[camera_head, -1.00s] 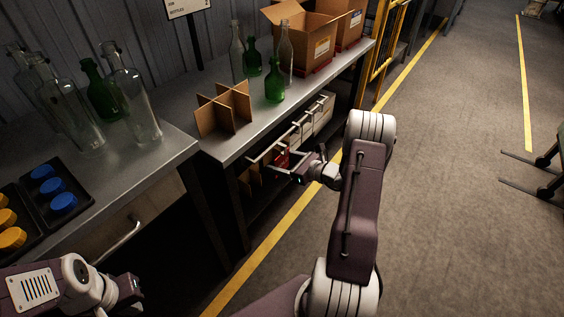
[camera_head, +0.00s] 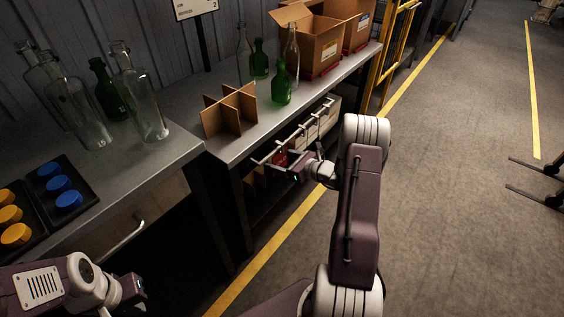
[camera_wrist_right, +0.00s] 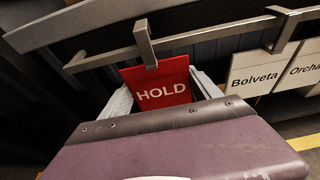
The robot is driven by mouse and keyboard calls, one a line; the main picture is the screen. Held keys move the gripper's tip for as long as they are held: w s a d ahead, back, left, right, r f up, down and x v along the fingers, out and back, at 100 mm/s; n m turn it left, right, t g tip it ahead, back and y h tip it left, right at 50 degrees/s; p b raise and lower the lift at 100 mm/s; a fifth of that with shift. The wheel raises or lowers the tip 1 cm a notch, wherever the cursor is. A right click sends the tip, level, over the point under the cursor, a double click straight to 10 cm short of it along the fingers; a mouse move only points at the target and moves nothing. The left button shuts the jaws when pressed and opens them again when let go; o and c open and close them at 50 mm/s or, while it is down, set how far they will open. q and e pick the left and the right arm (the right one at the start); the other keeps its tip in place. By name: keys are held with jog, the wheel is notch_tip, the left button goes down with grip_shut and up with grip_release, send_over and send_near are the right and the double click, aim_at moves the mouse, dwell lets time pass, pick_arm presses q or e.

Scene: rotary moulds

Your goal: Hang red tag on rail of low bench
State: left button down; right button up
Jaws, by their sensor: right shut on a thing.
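The red tag (camera_wrist_right: 163,84), marked HOLD, is upright in my right gripper (camera_wrist_right: 162,100). Its metal hook (camera_wrist_right: 146,42) overlaps the rail (camera_wrist_right: 100,60) in the right wrist view; whether it bears on the rail, I cannot tell. In the head view the red tag (camera_head: 281,158) shows small, beside the rail (camera_head: 300,132) along the front of the low bench (camera_head: 262,122). My right gripper (camera_head: 294,172) is at the rail's near end, fingertips partly hidden. My left gripper (camera_head: 135,290) is low at the left, away from the rail; its jaw opening is unclear.
White tags, one reading Bolveta (camera_wrist_right: 255,70), hang further along the rail. A cardboard divider (camera_head: 230,110), green bottles (camera_head: 281,86) and cardboard boxes (camera_head: 318,45) stand on the bench. Another bench (camera_head: 150,165) with bottles and caps is at the left. Floor at right is mostly clear.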

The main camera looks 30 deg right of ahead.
jog(key=shift+w+a, duration=0.1)
jog(key=shift+w, duration=0.05)
jog(key=shift+f+b, duration=0.5)
jog(key=shift+f, duration=0.1)
dwell(0.3)
jog(key=o, duration=1.5)
jog(key=shift+s+d+p, duration=0.3)
jog(key=shift+s+d, duration=0.55)
jog(key=shift+s, duration=1.15)
jog(key=shift+s+d+p, duration=0.35)
jog(key=shift+s+d, duration=0.45)
jog(key=shift+s, duration=1.25)
jog(key=shift+s+d+p, duration=0.3)
jog(key=shift+s+d, duration=0.55)
jog(key=shift+s, duration=1.15)
